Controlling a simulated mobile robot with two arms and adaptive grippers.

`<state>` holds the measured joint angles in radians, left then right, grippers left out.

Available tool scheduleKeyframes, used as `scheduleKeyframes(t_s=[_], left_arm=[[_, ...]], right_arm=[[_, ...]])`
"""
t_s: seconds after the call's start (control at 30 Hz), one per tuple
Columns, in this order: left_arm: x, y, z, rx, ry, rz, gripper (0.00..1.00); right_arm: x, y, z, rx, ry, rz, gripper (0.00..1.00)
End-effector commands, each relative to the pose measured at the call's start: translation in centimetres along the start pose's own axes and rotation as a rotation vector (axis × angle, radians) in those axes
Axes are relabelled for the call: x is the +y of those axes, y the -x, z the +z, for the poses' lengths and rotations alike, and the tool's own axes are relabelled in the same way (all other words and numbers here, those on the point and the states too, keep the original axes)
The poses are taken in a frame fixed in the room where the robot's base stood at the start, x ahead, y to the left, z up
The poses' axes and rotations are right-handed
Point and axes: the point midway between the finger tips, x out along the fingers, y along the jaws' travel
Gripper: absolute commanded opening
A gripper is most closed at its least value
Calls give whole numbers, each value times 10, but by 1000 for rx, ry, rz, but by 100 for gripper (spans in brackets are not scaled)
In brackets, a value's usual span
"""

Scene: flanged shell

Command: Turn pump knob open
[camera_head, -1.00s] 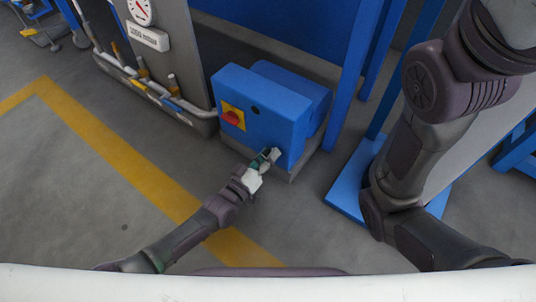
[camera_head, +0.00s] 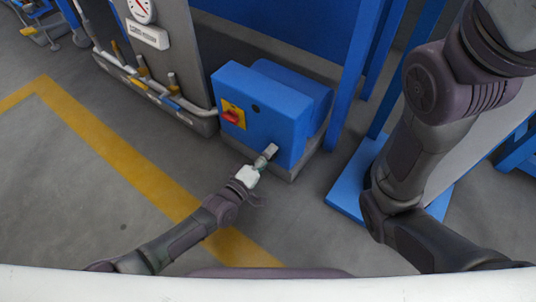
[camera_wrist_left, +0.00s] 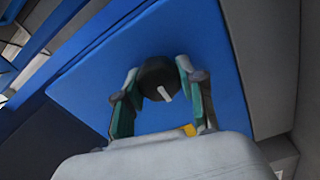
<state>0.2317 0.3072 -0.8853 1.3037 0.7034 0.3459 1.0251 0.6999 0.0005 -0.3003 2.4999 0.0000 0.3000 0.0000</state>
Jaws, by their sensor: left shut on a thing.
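The pump is a blue box (camera_head: 258,118) on a grey base. In the left wrist view, a round black knob (camera_wrist_left: 153,72) with a white pointer sits on its blue face (camera_wrist_left: 215,60). My left gripper (camera_wrist_left: 157,75) has its green-sided fingers shut on the knob, one finger at each side. In the head view, my left gripper (camera_head: 268,152) is at the lower front of the box and hides the knob. The pointer slants down and right in the wrist view. My right gripper is out of view.
A red switch on a yellow plate (camera_head: 233,114) is on the box, up and left of my left gripper. A grey cabinet with pipes (camera_head: 165,60) stands left. A blue post (camera_head: 352,70) rises behind right. My right arm (camera_head: 410,150) is at right.

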Motion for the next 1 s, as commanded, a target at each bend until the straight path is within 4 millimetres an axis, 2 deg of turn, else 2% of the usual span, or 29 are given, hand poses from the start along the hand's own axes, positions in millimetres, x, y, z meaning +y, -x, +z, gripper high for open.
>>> scheduleKeyframes(t_s=[0.4,0.43,0.57,0.6,0.87,1.0], left_arm=[[-1,1,0,0,10,-3,5],[-1,1,0,0,10,-3,41],[-1,1,0,0,9,-3,63],[-1,1,0,0,9,-2,65],[0,1,0,0,8,-1,65],[-2,10,0,0,8,-3,65]], right_arm=[[0,0,0,0,0,0,40],[0,0,0,0,0,0,40],[0,0,0,0,0,0,40],[0,0,0,0,0,0,40],[1,0,0,-1,0,4,40],[1,0,0,-1,0,3,40]])
